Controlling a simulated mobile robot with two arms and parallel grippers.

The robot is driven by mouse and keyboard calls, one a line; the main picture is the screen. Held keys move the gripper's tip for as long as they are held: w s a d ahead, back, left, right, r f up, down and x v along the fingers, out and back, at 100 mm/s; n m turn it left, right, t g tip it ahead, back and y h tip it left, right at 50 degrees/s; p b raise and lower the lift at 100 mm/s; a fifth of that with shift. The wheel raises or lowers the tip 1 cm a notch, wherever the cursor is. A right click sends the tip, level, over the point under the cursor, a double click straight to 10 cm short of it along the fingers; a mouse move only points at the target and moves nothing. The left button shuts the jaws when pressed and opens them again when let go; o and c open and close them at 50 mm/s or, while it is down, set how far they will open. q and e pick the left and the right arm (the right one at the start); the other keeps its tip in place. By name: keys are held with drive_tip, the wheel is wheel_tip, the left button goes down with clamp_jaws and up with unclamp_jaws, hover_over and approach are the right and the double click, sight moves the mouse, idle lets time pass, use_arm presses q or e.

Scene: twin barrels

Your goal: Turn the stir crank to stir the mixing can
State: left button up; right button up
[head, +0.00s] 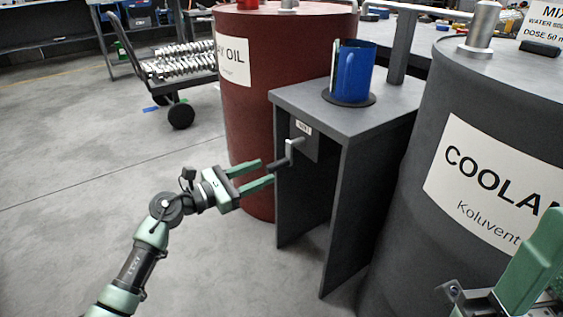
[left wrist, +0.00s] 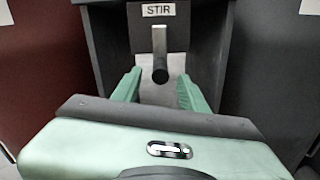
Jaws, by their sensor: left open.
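The stir crank (head: 290,152) sticks out of the front of a grey stand, with a light metal arm and a dark handle. In the left wrist view the crank arm (left wrist: 159,40) stands upright under the STIR label (left wrist: 158,10), and the dark handle (left wrist: 160,70) points at me. My left gripper (head: 265,172) is open, its green fingertips close to the handle. In the left wrist view the handle appears between the fingertips, with gaps on both sides. The blue mixing can (head: 352,80) stands upright on a dark round plate (head: 348,98) on the stand. Part of my right arm (head: 535,262) shows at lower right.
The grey stand (head: 300,97) has an open space under its top. A dark red oil barrel (head: 248,110) stands close on its left and a dark grey coolant barrel (head: 440,110) on its right. A cart (head: 180,65) stands behind at left. The floor at left is clear.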

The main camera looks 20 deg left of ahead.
sight(287, 161)
use_arm(q)
drive_tip(key=b+x, duration=0.1)
drive_tip(key=x, duration=0.5)
drive_tip(key=shift+w+d, duration=0.25)
clamp_jaws()
